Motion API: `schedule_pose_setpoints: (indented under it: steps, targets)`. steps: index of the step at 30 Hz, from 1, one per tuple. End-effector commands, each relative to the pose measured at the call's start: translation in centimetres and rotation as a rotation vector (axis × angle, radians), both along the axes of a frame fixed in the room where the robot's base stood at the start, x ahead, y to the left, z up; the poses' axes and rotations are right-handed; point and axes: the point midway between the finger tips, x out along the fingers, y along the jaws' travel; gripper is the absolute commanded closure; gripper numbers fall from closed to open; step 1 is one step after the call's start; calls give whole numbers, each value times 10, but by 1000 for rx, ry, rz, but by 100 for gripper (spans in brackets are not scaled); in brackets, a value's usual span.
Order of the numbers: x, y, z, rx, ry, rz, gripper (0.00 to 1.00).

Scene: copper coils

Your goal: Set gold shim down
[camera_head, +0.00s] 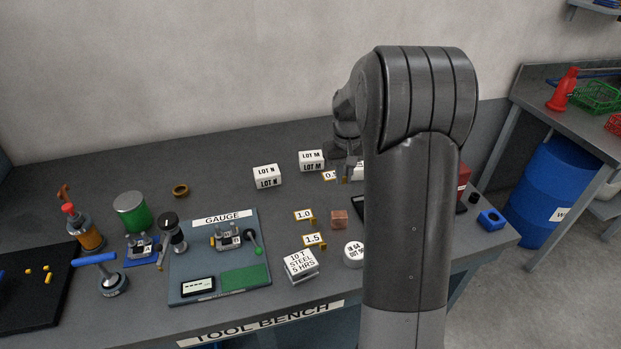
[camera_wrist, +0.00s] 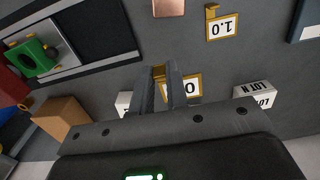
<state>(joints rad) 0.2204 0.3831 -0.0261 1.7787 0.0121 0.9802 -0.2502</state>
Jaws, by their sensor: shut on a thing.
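In the wrist view my gripper (camera_wrist: 167,78) points down at the bench with a small gold shim (camera_wrist: 158,70) between its fingertips. The shim is at the tab end of a gold-edged card (camera_wrist: 187,88) whose label starts with 0. The fingers cover part of that label. I cannot tell whether the shim touches the bench or is a little above it. In the head view my arm hides most of the gripper, and the card (camera_head: 329,176) shows only partly. Similar cards marked 1.0 (camera_head: 304,215) and 1.5 (camera_head: 314,239) lie nearer on the bench.
A copper block (camera_head: 339,219) sits right of the 1.0 card. White blocks LOT N (camera_head: 267,176) and LOT M (camera_head: 311,160) stand behind. The gauge board (camera_head: 180,286) lies to the left. A tray with a green part (camera_wrist: 34,54) shows in the wrist view.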

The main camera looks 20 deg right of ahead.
Motion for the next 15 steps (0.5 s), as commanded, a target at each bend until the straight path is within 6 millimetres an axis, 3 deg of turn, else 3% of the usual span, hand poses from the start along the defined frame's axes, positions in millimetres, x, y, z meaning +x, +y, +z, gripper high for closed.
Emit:
schedule_pose_setpoints:
  steps: [5, 8, 11, 15]
  targets:
    - [-1, -3, 3, 0, 0, 2, 100]
    - [13, 9, 4, 0, -1, 5, 100]
    - [39, 34, 5, 0, -1, 9, 100]
    - [82, 86, 6, 0, 0, 10, 100]
